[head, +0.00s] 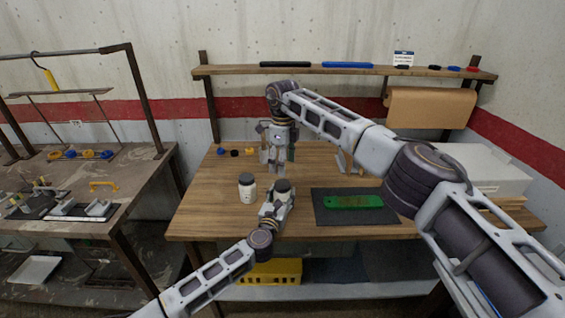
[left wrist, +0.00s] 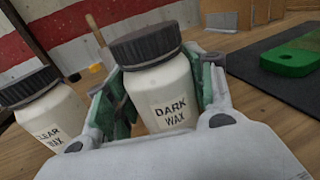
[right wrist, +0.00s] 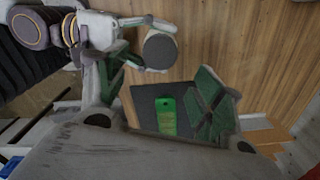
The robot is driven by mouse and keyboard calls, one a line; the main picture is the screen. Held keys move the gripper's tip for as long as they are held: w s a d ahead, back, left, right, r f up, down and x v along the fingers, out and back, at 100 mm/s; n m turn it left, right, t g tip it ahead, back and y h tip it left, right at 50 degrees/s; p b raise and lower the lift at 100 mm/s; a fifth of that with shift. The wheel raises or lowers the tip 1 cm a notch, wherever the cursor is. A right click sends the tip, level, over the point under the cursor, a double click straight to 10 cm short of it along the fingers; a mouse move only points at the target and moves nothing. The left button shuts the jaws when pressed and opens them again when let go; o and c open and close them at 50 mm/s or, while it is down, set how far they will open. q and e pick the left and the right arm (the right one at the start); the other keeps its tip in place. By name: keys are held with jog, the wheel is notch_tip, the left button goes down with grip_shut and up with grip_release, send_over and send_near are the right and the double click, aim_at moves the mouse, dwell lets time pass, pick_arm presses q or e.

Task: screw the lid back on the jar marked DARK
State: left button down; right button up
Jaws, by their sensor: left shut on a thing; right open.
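The jar marked DARK WAX (left wrist: 168,95) is white and stands between the fingers of my left gripper (head: 275,203), which is shut on its body. A dark ribbed lid (left wrist: 145,46) sits on the jar's mouth; I cannot tell how tightly. The lid also shows from above in the right wrist view (right wrist: 160,50) and in the head view (head: 283,186). My right gripper (head: 277,166) points down, open and empty, behind and above the jar. In the right wrist view the lid lies outside the space between my right fingers (right wrist: 160,95).
A second lidded jar, marked CLEAR WAX as far as it shows (left wrist: 48,110), stands just left of the held jar. A green board (head: 354,201) lies on a dark mat (head: 330,216) to the right. Small coloured pieces (head: 235,152) lie at the table's back left.

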aim_at(282, 183)
jog(key=shift+f, duration=0.2)
jog(key=shift+f, duration=3.8)
jog(key=shift+c, duration=0.2)
jog(key=c, duration=1)
jog(key=o, duration=1.2)
jog(key=shift+r, duration=0.15)
notch_tip(282, 183, up, 12)
